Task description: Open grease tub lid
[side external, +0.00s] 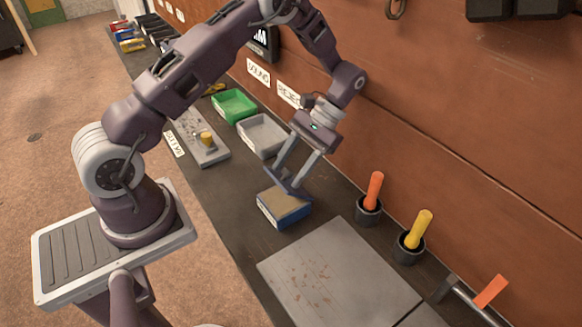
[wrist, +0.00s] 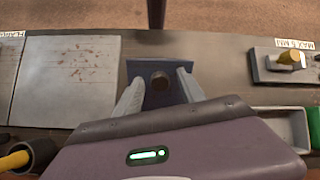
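The grease tub (side external: 285,209) is a blue box on the dark bench, with a tan surface showing at its top. A dark blue lid (side external: 288,181) appears raised and tilted along the tub's back edge, by my fingertips. My gripper (side external: 286,176) reaches down at the lid. The tub's inside is hidden in the wrist view.
A grey plate (side external: 340,275) lies in front of the tub. Orange-handled (side external: 374,190) and yellow-handled (side external: 418,230) tools stand in black cups near the wall. Grey (side external: 262,134) and green (side external: 234,105) trays and a fixture with a yellow-topped part (side external: 206,139) lie farther back.

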